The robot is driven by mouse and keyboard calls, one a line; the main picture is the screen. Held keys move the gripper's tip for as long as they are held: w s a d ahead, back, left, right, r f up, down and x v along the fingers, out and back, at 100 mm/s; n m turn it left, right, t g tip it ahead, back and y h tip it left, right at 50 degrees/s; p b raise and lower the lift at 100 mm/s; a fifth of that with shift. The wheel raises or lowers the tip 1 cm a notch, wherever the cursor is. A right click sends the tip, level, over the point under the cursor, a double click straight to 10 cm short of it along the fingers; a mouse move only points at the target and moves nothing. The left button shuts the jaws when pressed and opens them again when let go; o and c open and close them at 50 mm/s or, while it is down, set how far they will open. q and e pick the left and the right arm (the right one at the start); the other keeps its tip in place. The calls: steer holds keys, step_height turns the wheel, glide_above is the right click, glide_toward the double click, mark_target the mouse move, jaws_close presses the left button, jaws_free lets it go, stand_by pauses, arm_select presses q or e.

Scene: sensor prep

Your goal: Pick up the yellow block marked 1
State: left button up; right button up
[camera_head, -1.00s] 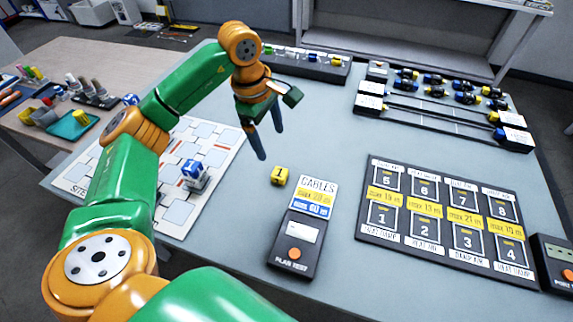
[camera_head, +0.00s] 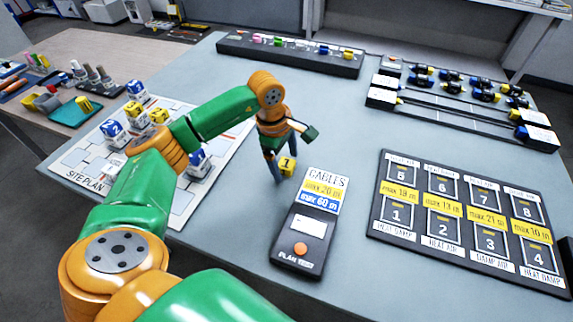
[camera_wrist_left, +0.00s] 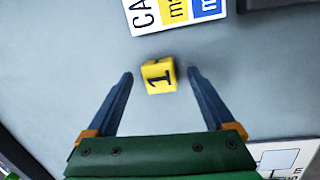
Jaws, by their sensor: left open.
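The yellow block marked 1 (camera_head: 287,166) rests on the grey-blue table, just left of the cables tester. In the left wrist view the block (camera_wrist_left: 158,75) lies between and slightly beyond the tips of my two open fingers, with space on both sides. My left gripper (camera_head: 280,168) is low over the table at the block; its fingers point down and it holds nothing. The left gripper also fills the lower part of the wrist view (camera_wrist_left: 160,78). My right gripper is not in view.
The plan test device with the cables label (camera_head: 308,222) stands close right of the block. A site plan board (camera_head: 85,160) with several blue and yellow cubes lies left. A numbered panel (camera_head: 470,220) lies right. Connector racks (camera_head: 290,55) stand at the back. The table centre is clear.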

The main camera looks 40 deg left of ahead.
arm_select(q)
jaws_close()
steer(key=shift+r, duration=0.1)
